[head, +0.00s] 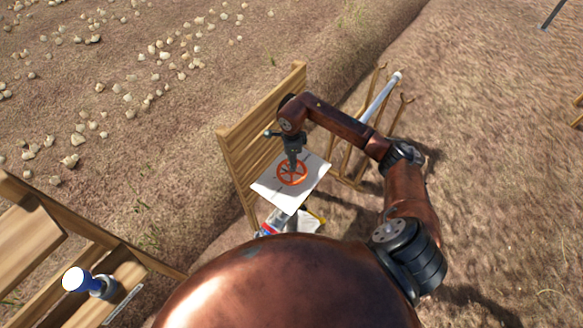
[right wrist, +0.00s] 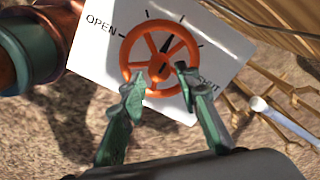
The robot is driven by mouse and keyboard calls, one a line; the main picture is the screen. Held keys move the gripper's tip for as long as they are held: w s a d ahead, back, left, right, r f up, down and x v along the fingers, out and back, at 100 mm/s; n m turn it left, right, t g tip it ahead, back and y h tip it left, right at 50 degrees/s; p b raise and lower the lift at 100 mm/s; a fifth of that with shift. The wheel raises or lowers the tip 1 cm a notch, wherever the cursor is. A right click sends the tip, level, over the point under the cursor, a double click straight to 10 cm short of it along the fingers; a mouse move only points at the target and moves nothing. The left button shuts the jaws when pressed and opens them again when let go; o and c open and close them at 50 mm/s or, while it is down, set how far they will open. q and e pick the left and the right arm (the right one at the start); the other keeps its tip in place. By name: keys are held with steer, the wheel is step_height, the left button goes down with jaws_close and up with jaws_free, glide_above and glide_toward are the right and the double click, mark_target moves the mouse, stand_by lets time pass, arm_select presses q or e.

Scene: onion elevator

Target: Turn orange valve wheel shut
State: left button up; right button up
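The orange valve wheel (head: 292,172) is mounted on a white plate (head: 314,182) beside a wooden slatted panel. In the right wrist view the wheel (right wrist: 128,50) has spokes and a dark pointer (right wrist: 167,46), which points up, among black tick marks. My left gripper is not in view.
A wooden rack with a white tube (head: 382,98) stands right of the plate. A wooden structure (head: 120,268) at lower left carries a blue and white item (head: 80,281). A red, white and blue object (head: 273,222) is below the plate. Onions (head: 70,161) lie on the soil.

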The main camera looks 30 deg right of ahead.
steer(key=shift+f+p, duration=0.35)
steer(key=shift+f, duration=2.3)
steer(key=shift+c, duration=0.5)
jaws_close()
